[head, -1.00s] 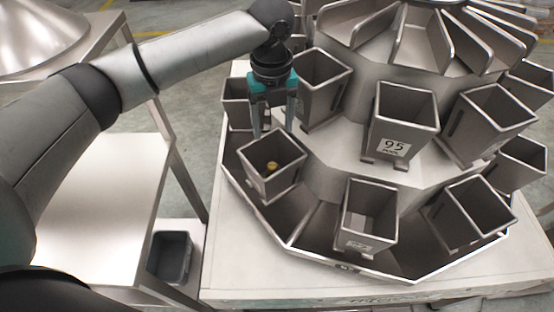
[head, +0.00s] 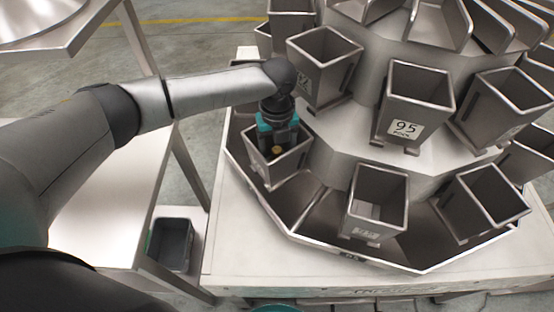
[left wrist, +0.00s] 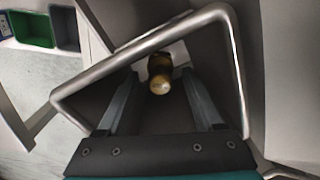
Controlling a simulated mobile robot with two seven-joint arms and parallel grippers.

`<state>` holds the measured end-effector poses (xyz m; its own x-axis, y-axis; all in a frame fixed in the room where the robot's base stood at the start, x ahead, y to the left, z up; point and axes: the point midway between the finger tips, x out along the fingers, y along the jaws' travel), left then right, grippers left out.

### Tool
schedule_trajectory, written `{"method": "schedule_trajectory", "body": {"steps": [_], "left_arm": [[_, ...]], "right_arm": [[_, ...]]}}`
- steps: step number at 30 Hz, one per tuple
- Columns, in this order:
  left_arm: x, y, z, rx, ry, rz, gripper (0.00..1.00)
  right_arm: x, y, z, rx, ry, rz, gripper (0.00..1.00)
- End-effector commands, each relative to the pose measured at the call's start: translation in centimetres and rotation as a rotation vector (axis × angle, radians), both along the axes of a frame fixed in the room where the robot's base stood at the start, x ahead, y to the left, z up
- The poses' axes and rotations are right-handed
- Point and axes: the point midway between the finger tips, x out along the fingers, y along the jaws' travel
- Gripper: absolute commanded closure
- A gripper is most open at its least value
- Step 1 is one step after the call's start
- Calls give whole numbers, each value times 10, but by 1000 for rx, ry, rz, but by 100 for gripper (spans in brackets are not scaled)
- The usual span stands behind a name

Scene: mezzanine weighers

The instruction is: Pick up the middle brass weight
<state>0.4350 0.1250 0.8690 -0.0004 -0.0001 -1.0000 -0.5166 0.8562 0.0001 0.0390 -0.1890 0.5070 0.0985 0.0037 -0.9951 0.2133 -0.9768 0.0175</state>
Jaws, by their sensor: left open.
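A small brass weight (left wrist: 160,75) stands in a steel bucket (left wrist: 232,70) of the weigher, seen from above in the left wrist view. In the head view the weight (head: 277,150) is a small gold spot inside the lower left bucket (head: 262,172). My left gripper (head: 278,143) points down into this bucket from above. Its two fingers are open, one on each side of the weight in the left wrist view, with gaps showing beside it. I see no other weight. My right gripper is not in view.
Other steel buckets ring the weigher, including one labelled 95 (head: 416,100) and a lower one (head: 377,200). The bucket's rim closely surrounds my left fingers. A steel table (head: 110,205) stands at left, with a dark bin (head: 171,245) beside it.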

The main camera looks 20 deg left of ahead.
Motion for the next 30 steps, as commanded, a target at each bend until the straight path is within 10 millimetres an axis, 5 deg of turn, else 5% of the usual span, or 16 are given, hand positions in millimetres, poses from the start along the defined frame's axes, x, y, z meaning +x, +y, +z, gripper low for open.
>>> {"method": "schedule_trajectory", "body": {"steps": [10,28,30], "left_arm": [[0,0,-9,1,-1,-1,32],[0,0,-8,1,-1,-1,100],[0,0,-8,1,-1,-1,100]], "right_arm": [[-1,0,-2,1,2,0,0],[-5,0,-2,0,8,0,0],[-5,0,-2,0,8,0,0]]}}
